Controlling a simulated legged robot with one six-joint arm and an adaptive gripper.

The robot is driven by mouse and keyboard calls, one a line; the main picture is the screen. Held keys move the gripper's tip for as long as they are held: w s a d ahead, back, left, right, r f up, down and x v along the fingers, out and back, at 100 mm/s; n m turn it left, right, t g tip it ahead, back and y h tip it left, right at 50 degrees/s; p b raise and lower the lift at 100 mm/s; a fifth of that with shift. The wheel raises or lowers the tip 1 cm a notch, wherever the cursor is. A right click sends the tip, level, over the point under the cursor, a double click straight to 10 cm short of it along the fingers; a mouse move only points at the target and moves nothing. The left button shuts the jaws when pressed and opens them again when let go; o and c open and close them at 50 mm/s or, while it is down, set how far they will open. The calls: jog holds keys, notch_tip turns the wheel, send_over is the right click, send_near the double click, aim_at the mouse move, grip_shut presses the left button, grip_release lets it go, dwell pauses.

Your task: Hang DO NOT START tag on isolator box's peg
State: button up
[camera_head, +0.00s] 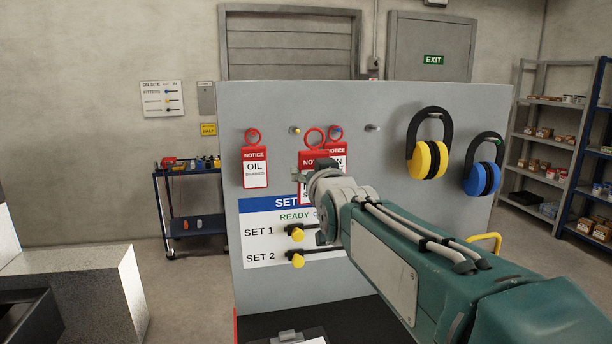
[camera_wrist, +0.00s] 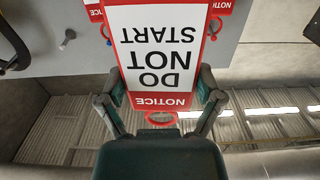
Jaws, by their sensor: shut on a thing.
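The DO NOT START tag (camera_wrist: 160,50) is white with a red NOTICE band and a red ring, and shows upside down in the wrist view. My gripper (camera_wrist: 159,92) is shut on it, a finger at each side near the NOTICE band. In the head view the tag (camera_head: 312,157) is in front of the grey board, partly hidden by my gripper (camera_head: 318,172). Its ring stands up above it. I cannot tell whether the tag touches the board. No box here can be surely told as the isolator box, and its peg is not identifiable.
The grey board (camera_head: 350,103) holds an OIL tag (camera_head: 255,166), another red tag (camera_head: 340,150) behind mine, bare pegs (camera_head: 372,128), and yellow (camera_head: 427,158) and blue (camera_head: 482,177) ear defenders. A tool cart (camera_head: 190,172) stands behind left; shelves (camera_head: 545,140) stand right. Floor shows at left.

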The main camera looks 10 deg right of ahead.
jog(key=shift+s+r, duration=0.15)
jog(key=shift+s, duration=0.15)
jog(key=s, duration=0.7)
jog(key=shift+s, duration=0.25)
dwell(0.9)
dwell(0.4)
